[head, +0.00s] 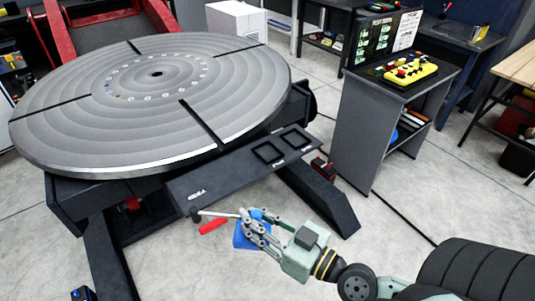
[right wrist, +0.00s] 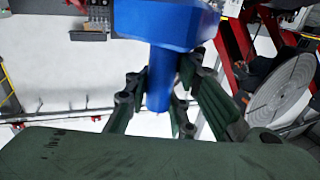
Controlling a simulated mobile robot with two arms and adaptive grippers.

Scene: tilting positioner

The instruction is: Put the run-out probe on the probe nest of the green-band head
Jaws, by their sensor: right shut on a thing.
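My right gripper (head: 257,224) is shut on a blue piece (head: 243,236), which I take to be the run-out probe. In the right wrist view, its wide blue body (right wrist: 165,22) narrows to a blue stem (right wrist: 160,80) between the fingers. The gripper is in front of the positioner's dark front shelf (head: 225,181), apart from the big round table (head: 225,75). A grey rod with a dark knob (head: 196,215) and a red grip (head: 213,226) show beside the fingers. No green band or probe nest can be made out. My left gripper is out of view.
The shelf carries two square frames (head: 268,152) and a pale label. A dark leg (head: 318,199) slopes to the floor behind my gripper. A grey cabinet (head: 360,125) with a yellow control box (head: 410,73) stands at right.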

